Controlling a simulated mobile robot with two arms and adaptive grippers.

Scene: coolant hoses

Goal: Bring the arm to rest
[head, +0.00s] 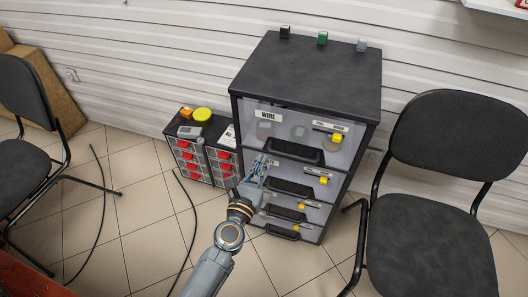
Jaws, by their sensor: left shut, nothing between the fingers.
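My left arm reaches up from the bottom of the head view. Its gripper (260,165) is shut, with nothing held in it. The gripper is in front of the left part of the drawer cabinet (312,75), near the black handle of the top drawer. I cannot tell whether it touches the cabinet front. My right gripper does not show in this view.
A small organizer with red-handled drawers (190,160) stands left of the cabinet, with a yellow round item (202,115) on top. Black chairs stand at the right (430,235) and left (22,95). Dark hoses (190,225) lie on the tiled floor.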

